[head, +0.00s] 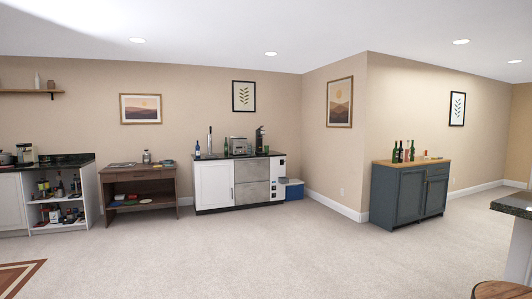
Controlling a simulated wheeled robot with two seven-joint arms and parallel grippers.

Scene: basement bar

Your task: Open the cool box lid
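The cool box (292,190) is a small blue box with a white lid (291,181). It stands on the floor against the far wall, just right of the white bar cabinet, close to the room corner. Its lid looks shut. The cabinet hides part of its left side. Neither of my grippers shows in the head view.
The white bar cabinet (213,186) holds bottles and appliances. A brown wooden desk (140,188) and an open shelf unit stand left. A blue-grey cabinet (411,198) with bottles stands right. A dark counter (515,204) and round stool (500,290) are near right. The carpet (270,250) between is clear.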

